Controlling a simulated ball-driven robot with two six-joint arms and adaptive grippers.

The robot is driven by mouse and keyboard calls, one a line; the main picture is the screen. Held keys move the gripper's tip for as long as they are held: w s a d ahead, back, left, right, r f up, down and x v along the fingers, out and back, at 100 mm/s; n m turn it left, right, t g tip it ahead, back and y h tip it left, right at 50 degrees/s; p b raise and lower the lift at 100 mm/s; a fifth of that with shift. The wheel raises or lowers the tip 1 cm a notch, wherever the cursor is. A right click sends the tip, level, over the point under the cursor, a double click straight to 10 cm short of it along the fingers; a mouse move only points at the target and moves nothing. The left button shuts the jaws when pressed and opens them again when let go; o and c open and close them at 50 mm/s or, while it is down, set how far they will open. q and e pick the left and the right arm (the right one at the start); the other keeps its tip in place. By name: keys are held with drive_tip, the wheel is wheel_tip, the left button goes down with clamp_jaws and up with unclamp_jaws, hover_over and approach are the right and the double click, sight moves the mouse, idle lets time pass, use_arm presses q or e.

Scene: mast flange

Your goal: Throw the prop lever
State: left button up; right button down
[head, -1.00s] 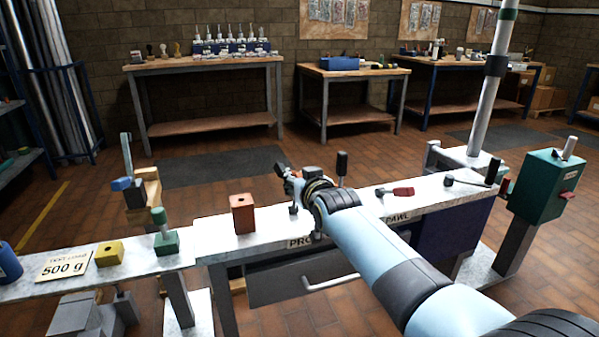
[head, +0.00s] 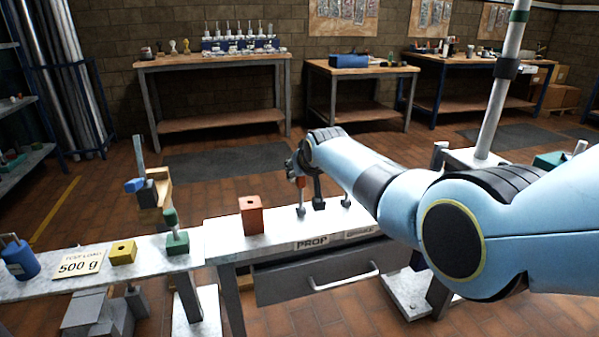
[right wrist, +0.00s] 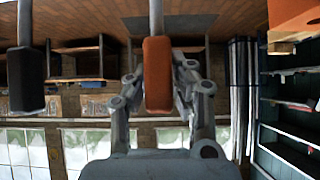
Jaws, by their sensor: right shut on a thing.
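The prop lever has an orange-red grip (right wrist: 158,75) on a metal rod. In the head view its rod (head: 300,208) stands at the panel above the PROP label (head: 311,243). My right gripper (right wrist: 160,90) has its fingers on both sides of the orange-red grip and is shut on it. In the head view the right gripper (head: 299,180) covers part of that grip. A second lever with a black grip (right wrist: 27,80) is beside it, outside the fingers. My left gripper is not in view.
An orange block (head: 250,216) with a hole stands left of the levers. A bench to the left holds a green-based post (head: 177,240), a yellow block (head: 122,252), a 500 g card (head: 77,263) and a blue weight (head: 19,260). My right arm hides the panel's right part.

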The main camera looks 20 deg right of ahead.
drive_tip(key=shift+w+d+r, duration=0.1)
drive_tip(key=shift+d, duration=0.05)
drive_tip(key=c, duration=1.1)
unclamp_jaws()
drive_tip(key=shift+s+r, duration=0.15)
drive_tip(key=shift+s, duration=0.2)
drive_tip(key=v, duration=1.1)
drive_tip(key=shift+r, duration=0.1)
